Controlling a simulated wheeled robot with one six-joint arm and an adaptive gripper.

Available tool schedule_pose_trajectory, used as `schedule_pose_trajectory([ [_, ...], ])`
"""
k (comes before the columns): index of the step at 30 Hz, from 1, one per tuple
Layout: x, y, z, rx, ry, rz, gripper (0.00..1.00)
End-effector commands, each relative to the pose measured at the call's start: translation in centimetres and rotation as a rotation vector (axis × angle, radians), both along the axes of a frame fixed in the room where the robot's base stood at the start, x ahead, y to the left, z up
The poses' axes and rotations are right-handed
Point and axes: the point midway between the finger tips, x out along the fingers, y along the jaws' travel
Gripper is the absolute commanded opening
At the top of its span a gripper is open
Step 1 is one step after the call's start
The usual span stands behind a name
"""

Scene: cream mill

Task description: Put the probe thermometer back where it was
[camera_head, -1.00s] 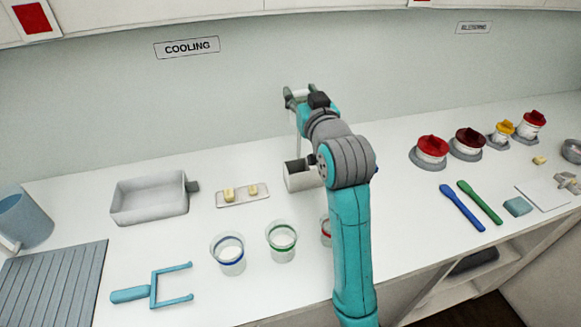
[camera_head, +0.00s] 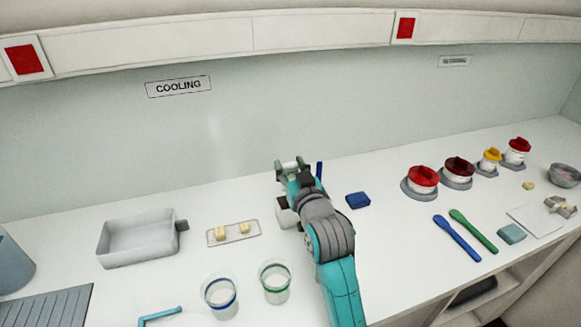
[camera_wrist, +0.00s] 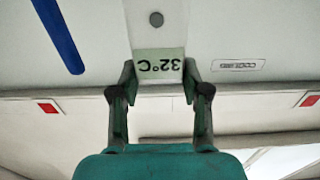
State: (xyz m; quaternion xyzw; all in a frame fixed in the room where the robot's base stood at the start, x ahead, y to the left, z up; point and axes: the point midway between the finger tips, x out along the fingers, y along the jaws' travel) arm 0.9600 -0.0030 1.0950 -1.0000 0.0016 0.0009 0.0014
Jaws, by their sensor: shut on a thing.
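The probe thermometer (camera_wrist: 158,65) is white, with a pale green display reading 32°C that appears upside down in the wrist view. My gripper (camera_wrist: 160,84) is shut on it, one finger on each side of the display end. In the head view my gripper (camera_head: 291,166) is at the back of the counter, above and close to a small white box (camera_head: 284,214). My arm hides most of this box and the thermometer there. I cannot tell whether the probe is inside the box or touching it.
A blue stick (camera_head: 319,170) stands upright close right of my gripper. A blue block (camera_head: 358,200) lies further right. Several lidded jars (camera_head: 422,181) stand right.

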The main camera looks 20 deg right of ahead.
Motion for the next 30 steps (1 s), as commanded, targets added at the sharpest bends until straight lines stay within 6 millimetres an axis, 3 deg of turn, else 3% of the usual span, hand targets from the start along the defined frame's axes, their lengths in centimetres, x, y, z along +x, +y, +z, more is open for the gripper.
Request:
schedule_pose_trajectory([
  [8,0.0,0.0,-0.2,0.000,-0.001,0.000,0.00],
  [9,0.0,0.0,-0.2,0.000,-0.001,0.000,0.54],
  [11,0.0,0.0,-0.2,0.000,-0.001,0.000,0.69],
  [12,0.0,0.0,-0.2,0.000,-0.001,0.000,0.71],
  [23,-0.1,0.0,0.2,0.000,-0.001,0.000,0.71],
  [30,-3.7,0.0,0.0,0.000,0.000,0.000,0.71],
])
